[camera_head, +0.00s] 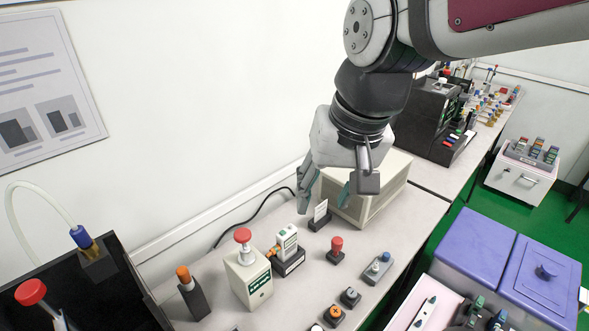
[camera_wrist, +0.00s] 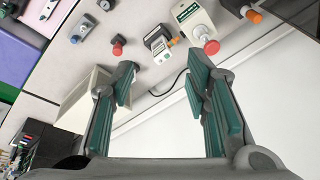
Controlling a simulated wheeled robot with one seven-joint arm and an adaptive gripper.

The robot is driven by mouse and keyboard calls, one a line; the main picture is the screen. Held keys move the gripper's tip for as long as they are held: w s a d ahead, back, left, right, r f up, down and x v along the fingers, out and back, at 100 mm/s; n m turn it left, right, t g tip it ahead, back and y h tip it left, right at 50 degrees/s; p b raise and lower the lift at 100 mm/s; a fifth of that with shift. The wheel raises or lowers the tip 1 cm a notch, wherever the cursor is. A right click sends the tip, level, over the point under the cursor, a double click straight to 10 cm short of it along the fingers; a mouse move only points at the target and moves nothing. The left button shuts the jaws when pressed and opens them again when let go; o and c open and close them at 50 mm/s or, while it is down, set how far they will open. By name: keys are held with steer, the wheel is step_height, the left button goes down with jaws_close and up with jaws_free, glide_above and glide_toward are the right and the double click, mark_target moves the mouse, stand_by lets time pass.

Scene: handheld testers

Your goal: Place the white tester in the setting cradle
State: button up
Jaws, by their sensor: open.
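A small white tester (camera_head: 287,240) with a green marking stands upright at a black cradle (camera_head: 290,265) with a white label, near the middle of the bench. It also shows in the wrist view (camera_wrist: 163,45). Whether it is fully seated cannot be told. A longer white handheld piece (camera_head: 424,313) lies in a pink-lined tray at the lower right. My gripper (camera_head: 326,196) is open and empty, above the back of the bench near a beige box. In the wrist view its green-padded fingers (camera_wrist: 160,78) are spread, with nothing between them.
A beige box (camera_head: 375,190) stands behind my gripper. A larger box with a red knob (camera_head: 246,278) is left of the cradle. A red button (camera_head: 336,248), a grey switch block (camera_head: 377,268) and small knobs stand nearby. Purple-lidded bins (camera_head: 474,246) are at the right.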

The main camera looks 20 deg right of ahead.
steer(key=s+n+t, duration=0.1)
steer(key=s+n, duration=0.2)
steer(key=s, duration=0.4)
steer(key=shift+d+r+n+h, duration=0.3)
steer(key=shift+r+h, duration=0.05)
steer(key=shift+h, duration=0.05)
steer(key=shift+a, duration=0.1)
